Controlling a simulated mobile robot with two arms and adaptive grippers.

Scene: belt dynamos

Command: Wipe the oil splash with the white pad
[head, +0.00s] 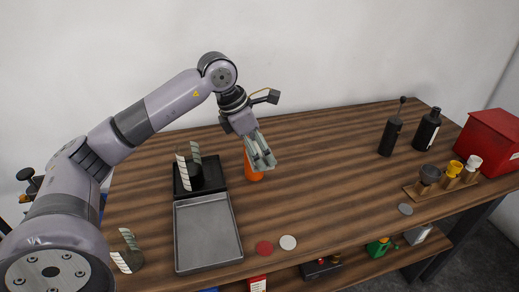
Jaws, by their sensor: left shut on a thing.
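A white round pad (288,242) lies flat near the front edge of the wooden table, just right of a red round pad (264,247). A grey round pad (405,209) lies further right. My left gripper (262,158) points down over the middle of the table, shut on an orange object (253,173) that its fingers partly cover. It is behind and left of the white pad, apart from it. I cannot make out an oil splash on the table. My right gripper is not in view.
A grey metal tray (237,232) and a black bin (181,191) sit left of the gripper. Dark bottles (426,130), a wooden rack (440,188) with small pots and a red box (490,140) stand at right. The middle right of the table is clear.

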